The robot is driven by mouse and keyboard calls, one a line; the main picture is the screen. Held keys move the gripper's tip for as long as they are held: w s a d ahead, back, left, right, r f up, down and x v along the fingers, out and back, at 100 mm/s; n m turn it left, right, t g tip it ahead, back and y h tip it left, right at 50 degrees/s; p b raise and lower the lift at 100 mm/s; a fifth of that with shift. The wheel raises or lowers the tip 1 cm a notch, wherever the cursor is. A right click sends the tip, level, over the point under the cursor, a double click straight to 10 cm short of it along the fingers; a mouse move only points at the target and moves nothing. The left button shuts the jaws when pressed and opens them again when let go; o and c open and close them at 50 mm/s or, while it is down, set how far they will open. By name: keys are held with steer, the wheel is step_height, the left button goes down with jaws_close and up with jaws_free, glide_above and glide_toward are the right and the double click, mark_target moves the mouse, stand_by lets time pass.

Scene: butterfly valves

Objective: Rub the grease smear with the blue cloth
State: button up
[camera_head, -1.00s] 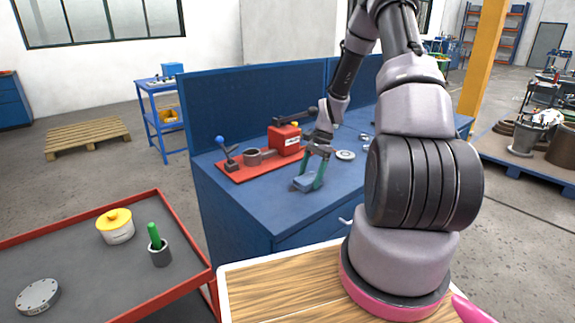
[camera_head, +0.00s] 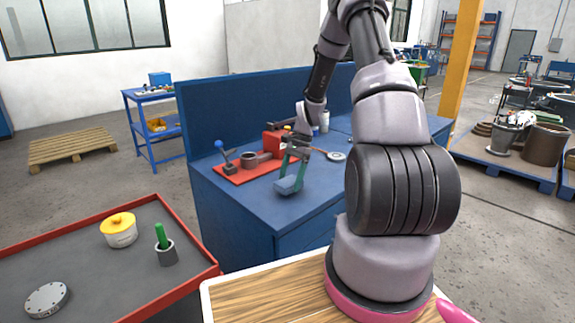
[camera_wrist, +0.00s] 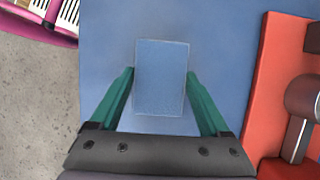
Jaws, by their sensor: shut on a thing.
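The blue cloth (camera_head: 288,187) is a small pad at the front part of the blue workbench top (camera_head: 318,185). In the wrist view the cloth (camera_wrist: 162,80) is a flat blue rectangle between two green fingers. My gripper (camera_head: 291,177) is shut on it and points down at the bench; its fingers also show in the wrist view (camera_wrist: 160,74). I cannot tell whether the cloth touches the bench or hangs just above it. I cannot make out the grease smear; a paler patch shows just below the cloth in the wrist view, partly behind the gripper.
A red mat (camera_head: 238,176) with a red block (camera_head: 277,139) and a blue-knobbed lever (camera_head: 222,150) lies left of my gripper. A metal ring (camera_head: 337,156) lies to its right. A red-rimmed tray (camera_head: 120,300) stands at the front left. The bench front is clear.

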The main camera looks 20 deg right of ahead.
steer(key=shift+s+r, duration=0.1)
steer(key=shift+r, duration=3.05)
